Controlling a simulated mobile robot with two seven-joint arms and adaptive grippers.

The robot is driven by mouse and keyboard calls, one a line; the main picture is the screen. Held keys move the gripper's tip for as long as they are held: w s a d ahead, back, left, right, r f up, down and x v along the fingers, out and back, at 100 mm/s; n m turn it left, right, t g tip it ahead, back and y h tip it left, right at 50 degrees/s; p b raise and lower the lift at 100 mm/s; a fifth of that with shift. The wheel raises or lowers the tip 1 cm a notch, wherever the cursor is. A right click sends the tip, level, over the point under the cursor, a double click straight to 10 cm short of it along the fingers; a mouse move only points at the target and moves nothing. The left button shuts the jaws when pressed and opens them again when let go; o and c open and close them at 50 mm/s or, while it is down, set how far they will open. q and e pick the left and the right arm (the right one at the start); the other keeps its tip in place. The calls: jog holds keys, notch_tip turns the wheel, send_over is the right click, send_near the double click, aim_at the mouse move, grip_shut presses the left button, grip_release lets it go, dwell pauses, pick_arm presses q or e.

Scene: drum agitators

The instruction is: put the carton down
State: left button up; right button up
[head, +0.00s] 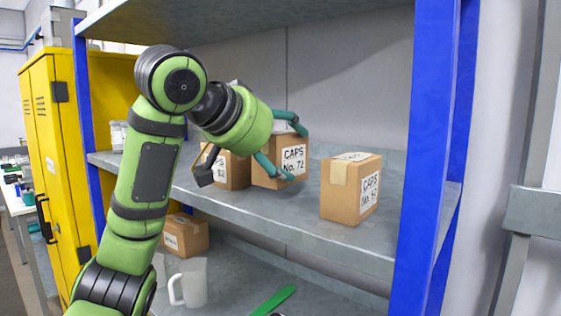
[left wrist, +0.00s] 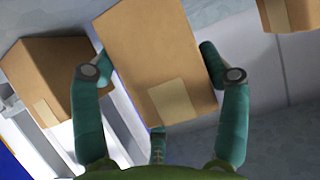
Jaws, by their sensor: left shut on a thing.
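A brown carton labelled "CAPS No. 72" (head: 293,157) is between the fingers of my left gripper (head: 297,155) over the middle blue-posted shelf. In the left wrist view the same carton (left wrist: 155,50) sits between the two teal fingers, a pale tape patch on its face. The left gripper is shut on it. The carton looks upright, with its base at or just above the shelf board; I cannot tell if it touches. My right gripper is in neither view.
A carton (head: 230,172) stands just left of the held one, partly hidden by my gripper. Another labelled carton (head: 350,189) stands to the right near the shelf's front edge (head: 300,232), with a gap between. A blue post (head: 435,150) rises at right. A mug (head: 190,284) is below.

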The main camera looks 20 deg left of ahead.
pick_arm(q)
notch_tip(320, 180, down, 2)
jog(key=shift+f, duration=0.1)
jog(key=shift+w+a+f, duration=0.1)
jog(key=shift+f, duration=0.05)
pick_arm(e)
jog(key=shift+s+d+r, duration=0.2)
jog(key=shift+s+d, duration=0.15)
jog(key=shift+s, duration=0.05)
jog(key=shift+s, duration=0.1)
pick_arm(q)
jog(key=shift+f, duration=0.15)
jog(key=o, duration=1.3)
